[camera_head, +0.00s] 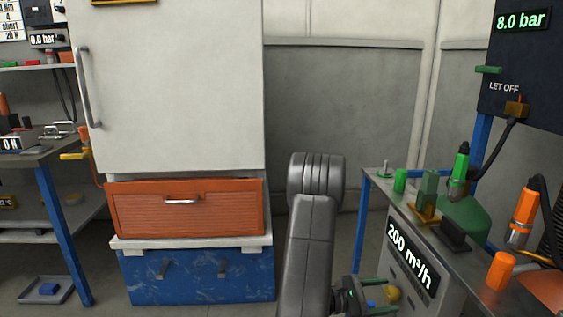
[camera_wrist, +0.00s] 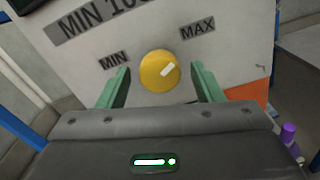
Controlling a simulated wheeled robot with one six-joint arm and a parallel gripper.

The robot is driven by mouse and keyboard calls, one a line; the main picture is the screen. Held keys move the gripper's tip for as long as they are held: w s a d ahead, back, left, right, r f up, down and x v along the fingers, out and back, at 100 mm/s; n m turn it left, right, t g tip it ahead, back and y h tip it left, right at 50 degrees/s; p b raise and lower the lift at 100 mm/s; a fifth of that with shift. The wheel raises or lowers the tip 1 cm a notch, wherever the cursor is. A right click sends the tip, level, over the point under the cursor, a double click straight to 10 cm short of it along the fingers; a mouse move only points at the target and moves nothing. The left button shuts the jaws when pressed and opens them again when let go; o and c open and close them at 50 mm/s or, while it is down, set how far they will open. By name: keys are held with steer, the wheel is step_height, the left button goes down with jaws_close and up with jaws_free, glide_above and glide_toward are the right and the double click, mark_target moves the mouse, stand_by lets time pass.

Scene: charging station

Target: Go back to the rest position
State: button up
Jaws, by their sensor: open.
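My gripper (camera_wrist: 160,78) is open, with its two green fingers on either side of a round yellow knob (camera_wrist: 158,72) in the wrist view. The knob sits on a pale panel (camera_wrist: 240,60) between the MIN and MAX labels, and its white mark points toward the upper right. A gap shows between each finger and the knob; I cannot tell how deep the fingers reach. In the head view my gripper (camera_head: 377,295) is low, right of centre, beside the knob (camera_head: 393,293) and below the 200 m³/h display (camera_head: 411,258).
A bench (camera_head: 447,262) on the right carries green and orange tools and cylinders. A dark panel (camera_head: 530,60) reading 8.0 bar stands above it. A white cabinet (camera_head: 170,90), an orange drawer (camera_head: 150,215) and a blue chest (camera_head: 195,285) stand left of my arm.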

steer(key=shift+d, duration=0.7)
steer(key=shift+a, duration=0.1)
steer(key=s+a+p, duration=0.1)
steer(key=a+p, duration=0.2)
steer(key=a, duration=1)
steer(key=d+b, duration=0.1)
steer(key=d, duration=0.3)
steer(key=d+b, duration=0.1)
steer(key=d, duration=0.3)
steer(key=w+d+b, duration=0.1)
steer(key=d, duration=0.4)
steer(key=shift+d, duration=0.1)
steer(key=shift+r+n+p, duration=0.25)
steer(key=shift+n+p, duration=0.05)
steer(key=shift+p, duration=0.25)
steer(key=n+p, duration=0.8)
steer(key=n, duration=0.1)
steer(key=shift+w+n, duration=0.1)
steer(key=shift+n, duration=0.3)
steer(key=shift+f+n+p, duration=0.2)
steer(key=shift+n+p, duration=0.7)
steer(key=shift+n, duration=0.6)
